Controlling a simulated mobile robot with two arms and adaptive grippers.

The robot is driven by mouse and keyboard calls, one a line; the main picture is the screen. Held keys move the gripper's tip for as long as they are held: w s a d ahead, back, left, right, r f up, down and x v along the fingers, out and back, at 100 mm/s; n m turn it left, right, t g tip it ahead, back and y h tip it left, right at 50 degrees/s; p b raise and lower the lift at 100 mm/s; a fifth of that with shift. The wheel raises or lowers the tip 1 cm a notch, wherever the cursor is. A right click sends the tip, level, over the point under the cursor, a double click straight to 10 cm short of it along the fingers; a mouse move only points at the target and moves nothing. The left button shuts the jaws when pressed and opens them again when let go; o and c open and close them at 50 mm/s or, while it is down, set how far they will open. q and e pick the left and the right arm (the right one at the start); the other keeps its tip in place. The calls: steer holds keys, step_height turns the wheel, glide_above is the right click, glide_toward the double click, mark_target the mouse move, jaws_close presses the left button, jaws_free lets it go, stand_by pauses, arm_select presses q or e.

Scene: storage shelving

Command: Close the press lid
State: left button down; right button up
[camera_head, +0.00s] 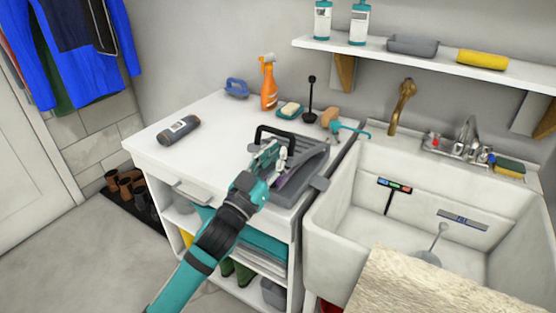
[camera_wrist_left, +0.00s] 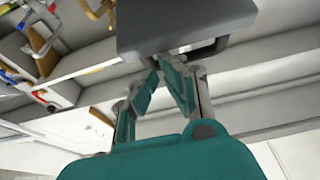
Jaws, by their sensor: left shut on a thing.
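The grey press (camera_head: 312,165) sits on the white counter, just left of the sink. A black loop handle (camera_head: 275,131) stands up at its back left. My left gripper (camera_head: 273,155) is over the press and partly covers it, so the lid's angle is hard to tell. In the left wrist view, the grey lid (camera_wrist_left: 180,27) fills the top middle with a dark handle (camera_wrist_left: 207,49) along its lower edge. The left fingertips (camera_wrist_left: 165,62) come together at that edge, shut on the press lid. My right gripper is in neither view.
The deep sink (camera_head: 335,215) lies right of the press. A wall shelf (camera_head: 400,50) hangs above. The counter's left middle is clear.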

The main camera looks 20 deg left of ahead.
arm_select(q)
steer(key=shift+g, duration=0.4)
step_height(320, 180, down, 5)
steer(key=shift+r, duration=0.1)
steer(key=shift+s+a+b, duration=0.2)
steer(key=shift+s+b, duration=0.1)
steer(key=shift+a+f, duration=0.2)
steer(key=shift+f, duration=0.25)
steer(key=shift+w+a+f+n, duration=0.1)
steer(key=shift+w+f+n, duration=0.2)
steer(key=shift+f, duration=0.05)
steer(key=shift+w, duration=0.15)
steer(key=shift+s+d+r, duration=0.2)
steer(key=shift+r, duration=0.15)
steer(key=shift+a, duration=0.1)
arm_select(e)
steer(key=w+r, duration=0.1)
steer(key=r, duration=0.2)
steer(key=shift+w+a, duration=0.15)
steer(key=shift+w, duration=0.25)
arm_select(q)
steer(key=shift+w, duration=0.1)
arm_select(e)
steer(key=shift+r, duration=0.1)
